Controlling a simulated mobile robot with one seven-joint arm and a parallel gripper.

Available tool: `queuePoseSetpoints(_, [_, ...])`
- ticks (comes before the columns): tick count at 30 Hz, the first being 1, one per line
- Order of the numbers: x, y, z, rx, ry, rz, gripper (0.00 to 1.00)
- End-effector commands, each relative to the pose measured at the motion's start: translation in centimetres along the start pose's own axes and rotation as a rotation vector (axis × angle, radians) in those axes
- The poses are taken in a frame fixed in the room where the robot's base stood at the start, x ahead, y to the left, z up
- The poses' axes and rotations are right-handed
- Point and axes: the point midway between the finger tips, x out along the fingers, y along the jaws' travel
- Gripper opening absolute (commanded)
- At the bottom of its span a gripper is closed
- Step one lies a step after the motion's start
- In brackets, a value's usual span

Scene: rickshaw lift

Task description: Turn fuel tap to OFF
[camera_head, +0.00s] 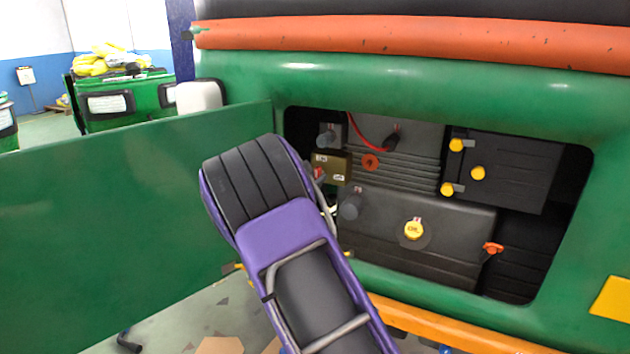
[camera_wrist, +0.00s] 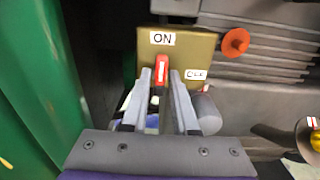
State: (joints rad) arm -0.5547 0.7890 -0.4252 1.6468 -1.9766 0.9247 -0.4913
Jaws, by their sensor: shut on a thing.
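The fuel tap's brass plate (camera_wrist: 207,52) carries an ON label (camera_wrist: 162,39) at its upper left and an OFF label (camera_wrist: 195,74) at its lower right. The red tap lever (camera_wrist: 161,70) stands roughly upright in the wrist view, below the ON label. My gripper (camera_wrist: 161,80) is shut on this lever, one grey finger on each side. In the head view the plate (camera_head: 332,167) sits at the left of the engine bay. The red lever (camera_head: 319,173) shows partly at its left edge, and my arm hides most of the gripper.
The open green door panel (camera_head: 120,200) stands to the left of my arm. The bay holds a yellow oil cap (camera_head: 414,229), an orange knob (camera_head: 371,162), a red cable (camera_head: 362,136) and a dark box with yellow knobs (camera_head: 510,170). The green bay frame surrounds them.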

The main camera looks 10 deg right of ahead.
Motion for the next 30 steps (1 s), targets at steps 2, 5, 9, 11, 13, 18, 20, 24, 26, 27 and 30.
queuePoseSetpoints(2, [-0.02, 0.00, -0.32, 0.021, 0.001, 0.000, 0.00])
queuePoseSetpoints(5, [-0.03, -0.01, -0.46, 0.066, 0.000, 0.000, 0.00])
queuePoseSetpoints(9, [-0.04, -0.01, -0.71, 0.158, 0.001, 0.001, 0.00])
queuePoseSetpoints(11, [-0.03, -0.03, -0.83, 0.207, 0.001, 0.001, 0.00])
queuePoseSetpoints(13, [-0.02, -0.06, -0.84, 0.269, 0.000, 0.001, 0.00])
queuePoseSetpoints(18, [-0.01, -0.16, -0.74, 0.430, 0.000, -0.001, 0.00])
queuePoseSetpoints(20, [-0.02, -0.15, -0.63, 0.487, 0.000, 0.000, 0.00])
queuePoseSetpoints(24, [-0.02, -0.15, -0.39, 0.619, 0.001, 0.000, 0.00])
queuePoseSetpoints(26, [-0.02, -0.16, -0.29, 0.675, 0.001, 0.000, 0.00])
queuePoseSetpoints(27, [-0.02, -0.17, -0.25, 0.713, 0.002, -0.001, 0.00])
queuePoseSetpoints(30, [-0.01, -0.20, -0.20, 0.807, 0.002, -0.001, 0.00])
